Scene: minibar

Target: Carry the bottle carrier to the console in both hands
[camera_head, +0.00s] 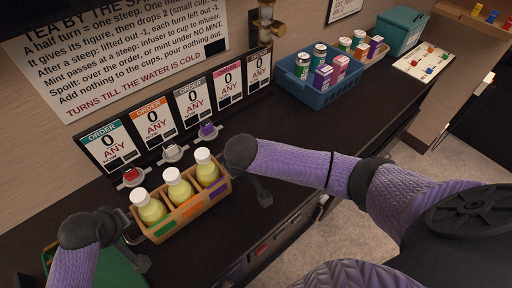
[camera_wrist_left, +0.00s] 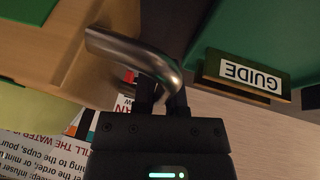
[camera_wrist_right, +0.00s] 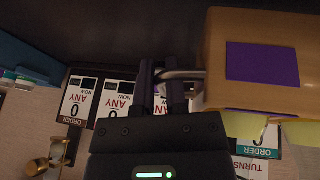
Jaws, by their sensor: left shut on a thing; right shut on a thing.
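The bottle carrier (camera_head: 188,218) is a tan wooden box with green, orange and purple patches on its front. It holds three pale yellow bottles with white caps (camera_head: 178,187) and is over the dark counter; I cannot tell if it touches it. My left gripper (camera_head: 128,236) is at its left end, shut on a metal handle (camera_wrist_left: 135,55). My right gripper (camera_head: 232,178) is at its right end, shut on the other handle (camera_wrist_right: 180,75). The carrier's wooden end with a purple patch (camera_wrist_right: 262,62) shows in the right wrist view.
A row of order cards (camera_head: 153,122) stands behind the carrier, with small red, white and purple items (camera_head: 208,130) before it. A blue bin of cans and boxes (camera_head: 318,92) and a teal box (camera_head: 402,30) stand farther right. A green item (camera_head: 112,272) lies at lower left. Counter between carrier and bin is clear.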

